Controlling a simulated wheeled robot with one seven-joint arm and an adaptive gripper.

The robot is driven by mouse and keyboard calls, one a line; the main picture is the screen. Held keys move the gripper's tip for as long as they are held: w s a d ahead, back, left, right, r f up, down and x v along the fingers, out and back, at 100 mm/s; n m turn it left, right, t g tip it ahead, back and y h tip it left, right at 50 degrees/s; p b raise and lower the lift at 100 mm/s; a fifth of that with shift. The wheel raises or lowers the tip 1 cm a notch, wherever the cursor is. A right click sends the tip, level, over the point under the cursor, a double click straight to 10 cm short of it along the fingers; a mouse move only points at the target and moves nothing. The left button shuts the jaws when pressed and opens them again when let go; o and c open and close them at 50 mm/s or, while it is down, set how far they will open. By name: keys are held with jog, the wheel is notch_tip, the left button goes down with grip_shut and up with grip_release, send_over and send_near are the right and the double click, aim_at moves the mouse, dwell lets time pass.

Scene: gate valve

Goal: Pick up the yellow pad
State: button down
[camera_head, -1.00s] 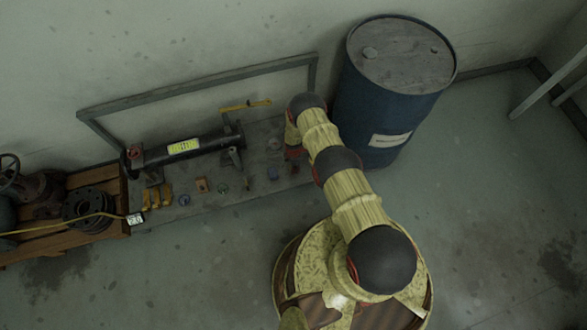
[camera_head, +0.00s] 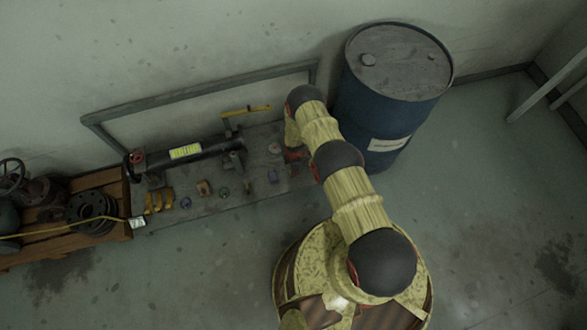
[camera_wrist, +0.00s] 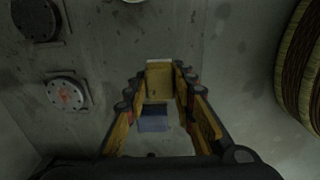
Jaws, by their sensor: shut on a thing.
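In the wrist view the yellow pad (camera_wrist: 160,80) sits between the two fingertips of my gripper (camera_wrist: 161,72). The gripper's yellow-sided fingers are shut on it. The pad looks flat and pale yellow. From this angle I cannot tell whether it touches the grey surface behind it. In the head view my arm reaches to the right end of the grey bench, and the fingers and pad are mostly hidden there.
A dark pipe (camera_head: 185,152) and several small parts lie further left. A blue drum (camera_head: 390,95) stands close right of my arm.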

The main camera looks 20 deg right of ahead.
jog(key=s+a+r+p, duration=0.2)
jog(key=s+r+p, duration=0.3)
jog(key=s+r, duration=0.3)
jog(key=s, duration=0.4)
jog(key=shift+a, duration=0.2)
jog(key=c, duration=2.1)
grip_release()
jog(key=c, duration=0.4)
jog(key=shift+f, duration=0.15)
